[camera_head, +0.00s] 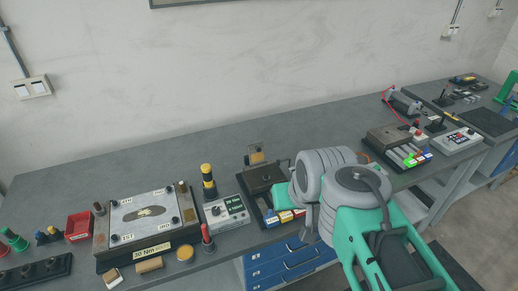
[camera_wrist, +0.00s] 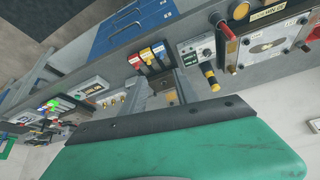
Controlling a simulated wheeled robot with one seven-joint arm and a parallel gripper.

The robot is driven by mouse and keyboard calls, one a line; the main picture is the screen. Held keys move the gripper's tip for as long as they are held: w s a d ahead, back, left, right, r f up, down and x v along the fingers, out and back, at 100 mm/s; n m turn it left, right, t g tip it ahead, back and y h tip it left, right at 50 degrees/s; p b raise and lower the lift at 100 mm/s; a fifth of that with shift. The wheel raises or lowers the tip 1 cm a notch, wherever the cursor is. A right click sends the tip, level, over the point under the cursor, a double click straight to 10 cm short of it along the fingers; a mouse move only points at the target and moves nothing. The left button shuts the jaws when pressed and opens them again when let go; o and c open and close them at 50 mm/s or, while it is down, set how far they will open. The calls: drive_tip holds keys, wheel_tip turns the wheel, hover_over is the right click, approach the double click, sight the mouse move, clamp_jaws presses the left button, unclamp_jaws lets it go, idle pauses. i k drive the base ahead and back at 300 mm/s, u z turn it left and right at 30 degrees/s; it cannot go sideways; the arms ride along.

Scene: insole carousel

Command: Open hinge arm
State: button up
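A dark station (camera_head: 262,178) with an upright metal plate bearing a brass-coloured block (camera_head: 257,157) stands at the middle of the bench. It looks like the place of the hinge arm, but I cannot make out the arm clearly. My arm covers the station's right side in the head view and hides my gripper there. In the wrist view, my gripper (camera_wrist: 167,90) shows two grey fingers set apart, above the bench beside the blue, yellow and red blocks (camera_wrist: 151,57). A yellowish piece shows near the fingers; I cannot tell whether they touch it.
A grey control box (camera_head: 227,214) and a black-and-yellow post (camera_head: 208,182) stand left of the station. Further left are a framed plate fixture (camera_head: 147,213) and a red bin (camera_head: 79,226). More devices stand to the right (camera_head: 395,140). The bench behind the station is clear up to the wall.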

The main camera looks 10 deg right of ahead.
sight(258, 155)
drive_tip(key=u, duration=0.05)
drive_tip(key=k, duration=0.65)
drive_tip(key=u, duration=0.55)
drive_tip(key=i, duration=1.25)
drive_tip(key=z, duration=0.1)
